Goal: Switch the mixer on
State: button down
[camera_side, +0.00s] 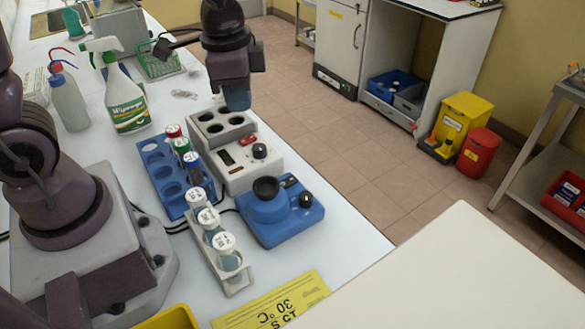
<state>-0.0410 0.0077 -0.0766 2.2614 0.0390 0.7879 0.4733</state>
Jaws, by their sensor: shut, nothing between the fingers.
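The mixer (281,217) is a blue unit on the white bench, with a round black cup (266,188) on top. A small black control (290,181) and a dark knob (306,199) show on its right side. My gripper (237,101) points down, shut and empty, above the back of the white heating block (249,165) that stands behind the mixer. It is apart from the mixer, above and to its upper left in the picture. Its fingertips show only small and partly merge with the block's background.
A blue rack (157,158) holds tubes with red, green and blue caps left of the block. A clear rack (236,281) with white-capped tubes stands in front-left of the mixer. A spray bottle (124,100) and a wash bottle (69,103) stand further left. A yellow label (272,303) lies in front.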

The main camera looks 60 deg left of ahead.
aim_at(293, 178)
jog(key=w+d+f+m, duration=0.1)
jog(key=w+f+m, duration=0.4)
jog(key=m, duration=0.6)
jog(key=shift+w+d+f+m, duration=0.15)
jog(key=shift+w+f+m, duration=0.25)
jog(key=shift+w, duration=0.85)
jog(key=f, duration=0.4)
jog(key=w+f, duration=0.1)
jog(key=f, duration=0.8)
jog(key=shift+w+f, duration=0.35)
jog(key=shift+f, duration=0.05)
jog(key=shift+f, duration=0.15)
